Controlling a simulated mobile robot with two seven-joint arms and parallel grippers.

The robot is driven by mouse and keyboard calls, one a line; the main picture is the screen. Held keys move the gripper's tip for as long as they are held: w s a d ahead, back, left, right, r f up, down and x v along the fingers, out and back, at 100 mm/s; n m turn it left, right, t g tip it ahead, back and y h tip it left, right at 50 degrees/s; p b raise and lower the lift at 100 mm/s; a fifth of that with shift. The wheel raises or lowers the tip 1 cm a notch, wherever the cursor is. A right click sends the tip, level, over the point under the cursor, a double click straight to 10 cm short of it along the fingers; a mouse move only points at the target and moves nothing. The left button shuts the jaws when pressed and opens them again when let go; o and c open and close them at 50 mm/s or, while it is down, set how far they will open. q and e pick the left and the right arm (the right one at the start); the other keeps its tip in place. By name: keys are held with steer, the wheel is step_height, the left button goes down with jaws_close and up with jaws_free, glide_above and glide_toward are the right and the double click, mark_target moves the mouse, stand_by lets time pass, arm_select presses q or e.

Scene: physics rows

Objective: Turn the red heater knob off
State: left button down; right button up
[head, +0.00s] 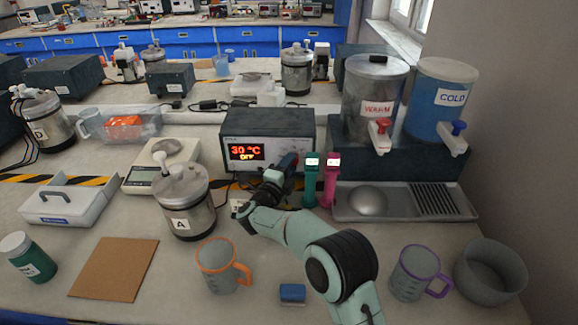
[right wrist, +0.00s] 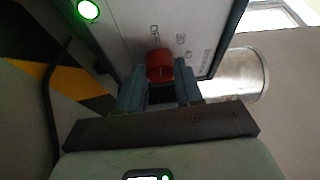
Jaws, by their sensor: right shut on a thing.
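The heater box (head: 268,126) is dark-topped with a pale front and stands in the middle of the bench. Its display (head: 246,152) glows orange and reads 30 °C, with a second line I cannot read surely. My right gripper (head: 288,163) is at the right part of the box's front. In the right wrist view the red knob (right wrist: 159,62) sits between the two fingers, which are shut on it. The word OFF and numbers are printed around it; I cannot tell where its pointer stands. In the head view the gripper hides the knob. My left gripper is not in view.
Green (head: 311,178) and pink (head: 331,180) upright items stand right beside my right gripper. Metal can A (head: 186,205) is at its left.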

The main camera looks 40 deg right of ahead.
steer(key=shift+f+n+h, duration=0.1)
steer(key=shift+n+h, duration=0.2)
steer(key=shift+n, duration=0.3)
steer(key=o, duration=1)
steer(key=shift+o, duration=0.2)
